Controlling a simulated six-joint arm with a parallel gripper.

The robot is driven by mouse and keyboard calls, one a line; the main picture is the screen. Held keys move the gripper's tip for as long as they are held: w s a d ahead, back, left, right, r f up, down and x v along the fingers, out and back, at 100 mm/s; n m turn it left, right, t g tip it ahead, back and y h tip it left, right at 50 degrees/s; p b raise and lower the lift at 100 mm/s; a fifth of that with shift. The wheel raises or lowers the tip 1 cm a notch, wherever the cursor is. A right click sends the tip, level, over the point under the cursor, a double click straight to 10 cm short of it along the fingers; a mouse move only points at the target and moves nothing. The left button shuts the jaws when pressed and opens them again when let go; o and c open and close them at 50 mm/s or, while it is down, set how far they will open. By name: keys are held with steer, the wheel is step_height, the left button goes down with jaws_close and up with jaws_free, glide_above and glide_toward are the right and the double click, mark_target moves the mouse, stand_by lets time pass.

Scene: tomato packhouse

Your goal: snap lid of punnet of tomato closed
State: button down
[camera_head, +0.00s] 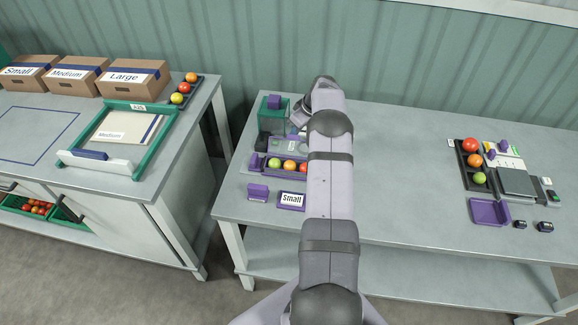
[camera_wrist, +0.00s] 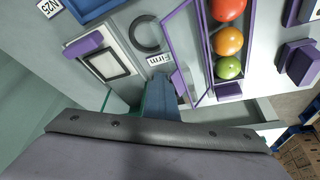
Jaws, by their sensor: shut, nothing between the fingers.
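The punnet (camera_wrist: 250,40) is a long purple tray with a red, an orange and a green tomato in a row, at the upper right of the wrist view. It also shows left of my arm in the head view (camera_head: 257,164). Its clear, purple-framed lid (camera_wrist: 188,50) stands open along the punnet's left side, and the tomatoes are uncovered. My gripper (camera_wrist: 164,92) is shut and empty, at the lower middle of the wrist view, left of the lid's near end. Contact with the lid cannot be told.
A green clear box (camera_head: 272,118) stands behind the punnet. A purple block (camera_head: 258,191) and a "Small" label stand (camera_head: 292,200) are in front. A black tomato tray (camera_head: 466,160) and an empty purple tray (camera_head: 489,211) lie far right. The table between is clear.

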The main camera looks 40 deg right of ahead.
steer(key=shift+s+a+r+p, duration=0.15)
steer(key=shift+s+a+p, duration=0.6)
steer(key=shift+s+a, duration=1.05)
steer(key=shift+w+d, duration=0.2)
steer(key=shift+d, duration=0.05)
steer(key=shift+r, duration=0.15)
steer(key=shift+d+r, duration=0.1)
steer(key=shift+r, duration=0.15)
step_height(320, 180, up, 8)
steer(key=p, duration=0.3)
steer(key=shift+f, duration=0.1)
